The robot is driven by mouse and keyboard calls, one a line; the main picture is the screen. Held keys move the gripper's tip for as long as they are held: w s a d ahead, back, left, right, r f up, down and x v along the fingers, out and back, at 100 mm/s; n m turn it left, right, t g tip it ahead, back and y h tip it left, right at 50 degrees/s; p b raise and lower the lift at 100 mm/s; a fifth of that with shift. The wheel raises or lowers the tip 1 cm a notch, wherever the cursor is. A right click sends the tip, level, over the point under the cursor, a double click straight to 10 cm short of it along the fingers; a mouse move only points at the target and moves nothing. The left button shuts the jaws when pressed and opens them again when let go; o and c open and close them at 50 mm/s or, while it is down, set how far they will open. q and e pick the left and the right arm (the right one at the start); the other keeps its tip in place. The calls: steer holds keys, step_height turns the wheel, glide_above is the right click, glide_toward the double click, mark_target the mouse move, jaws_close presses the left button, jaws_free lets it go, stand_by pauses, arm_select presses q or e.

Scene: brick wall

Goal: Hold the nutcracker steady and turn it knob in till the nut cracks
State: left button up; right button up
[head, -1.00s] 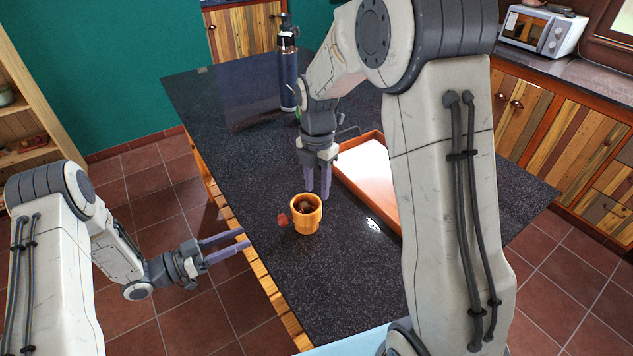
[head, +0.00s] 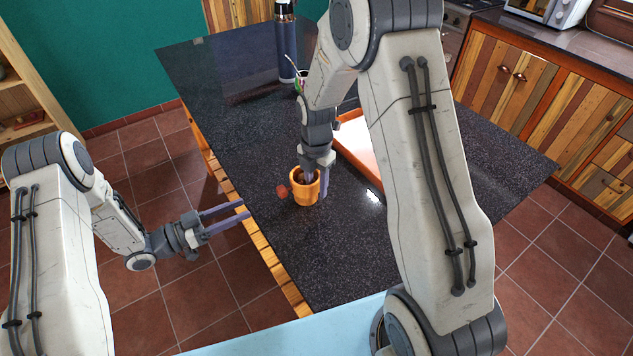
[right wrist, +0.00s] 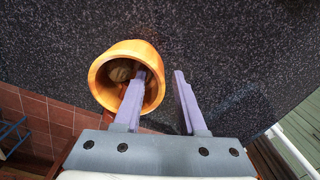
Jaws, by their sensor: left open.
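Something pale and brown, likely the nut (right wrist: 122,74), lies inside, partly hidden by the finger. My left gripper (head: 243,211) is open and empty, left of the countertop edge and apart from the knob.
An orange-rimmed tray (head: 372,170) with a white bottom lies right of the nutcracker, partly behind my right arm. A dark bottle (head: 286,50) and a small cup with a straw (head: 301,82) stand farther back. The countertop (head: 320,270) in front of the nutcracker is clear.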

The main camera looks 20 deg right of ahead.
jaws_close()
stand_by(1.2)
